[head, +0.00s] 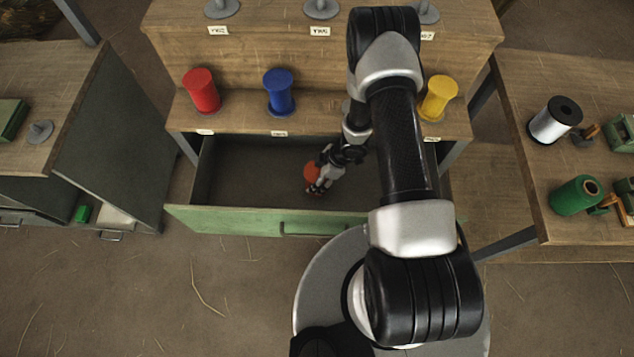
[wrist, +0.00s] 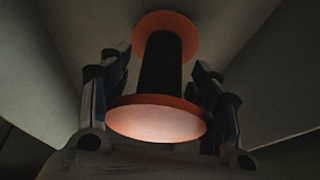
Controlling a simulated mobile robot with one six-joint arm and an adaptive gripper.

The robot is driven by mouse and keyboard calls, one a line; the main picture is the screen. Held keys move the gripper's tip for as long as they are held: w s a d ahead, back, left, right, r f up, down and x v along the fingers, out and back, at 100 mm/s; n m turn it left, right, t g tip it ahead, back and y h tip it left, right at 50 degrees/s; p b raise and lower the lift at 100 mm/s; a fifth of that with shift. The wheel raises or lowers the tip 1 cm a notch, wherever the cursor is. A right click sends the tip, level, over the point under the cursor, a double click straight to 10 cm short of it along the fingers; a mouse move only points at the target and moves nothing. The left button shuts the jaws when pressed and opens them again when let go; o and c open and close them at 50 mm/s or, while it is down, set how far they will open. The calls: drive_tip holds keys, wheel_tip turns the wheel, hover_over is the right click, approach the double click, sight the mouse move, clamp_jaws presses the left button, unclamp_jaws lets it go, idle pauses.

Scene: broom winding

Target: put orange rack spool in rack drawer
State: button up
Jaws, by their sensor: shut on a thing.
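The orange rack spool (wrist: 156,121) is between the two fingers of my gripper (wrist: 163,80) in the wrist view, one finger on each side. Its near flange is lit and its core is in dark shadow. In the head view the orange spool (head: 311,171) shows within the open rack drawer (head: 240,175), partly hidden by my gripper (head: 322,184). My gripper is shut on the spool. I cannot tell whether the spool touches the drawer floor. The drawer has a green front and is otherwise empty where it shows.
Red (head: 202,91), blue (head: 279,92) and yellow (head: 438,98) spools stand on the rack shelf above the drawer. A side table (head: 520,110) at the right holds a white spool (head: 555,120) and a green spool (head: 576,195). A green-grey cabinet (head: 115,150) stands at the left.

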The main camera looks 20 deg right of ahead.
drive_tip(key=shift+f+b, duration=0.45)
drive_tip(key=shift+f, duration=1.15)
drive_tip(key=shift+f, duration=0.1)
drive_tip(key=shift+f, duration=0.15)
drive_tip(key=o, duration=1)
drive_tip(key=shift+r, duration=0.2)
drive_tip(key=shift+d+r, duration=0.1)
drive_tip(key=shift+r, duration=0.2)
drive_tip(key=p+v, duration=0.5)
drive_tip(key=v, duration=0.6)
drive_tip(key=shift+s+d+r, duration=0.15)
drive_tip(key=shift+r, duration=0.05)
